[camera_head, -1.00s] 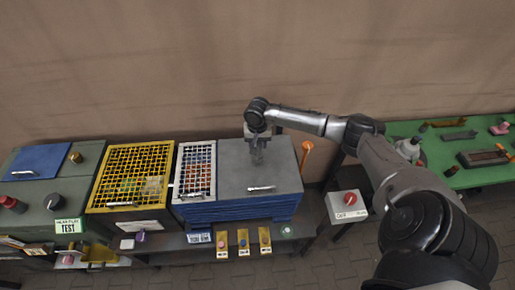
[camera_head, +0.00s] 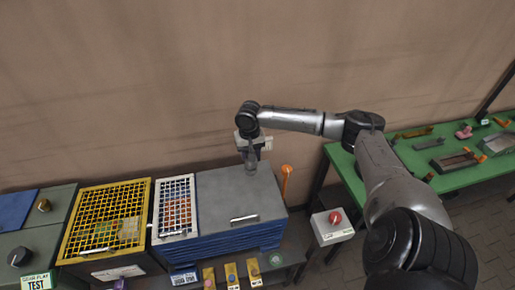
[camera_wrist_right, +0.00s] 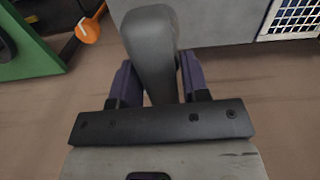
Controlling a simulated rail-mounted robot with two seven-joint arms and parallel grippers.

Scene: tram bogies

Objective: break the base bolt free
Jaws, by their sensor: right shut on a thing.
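My right gripper (camera_head: 250,168) hangs near the back edge of the grey-lidded blue cabinet (camera_head: 232,195) in the head view. In the right wrist view its two dark fingers (camera_wrist_right: 155,85) are shut on a dark grey, rounded bar-like thing (camera_wrist_right: 152,40), which points away from the gripper and past the cabinet's edge. The far end of this bar is hard to make out in the head view. I cannot pick out the base bolt in either view. My left gripper is not in view.
An orange-headed lever (camera_head: 286,172) stands just right of the cabinet; it also shows in the wrist view (camera_wrist_right: 88,30). A white box with a red knob (camera_head: 334,217) is farther right. Yellow (camera_head: 105,222) and white (camera_head: 176,207) mesh covers lie left. A green table (camera_head: 440,160) stands right.

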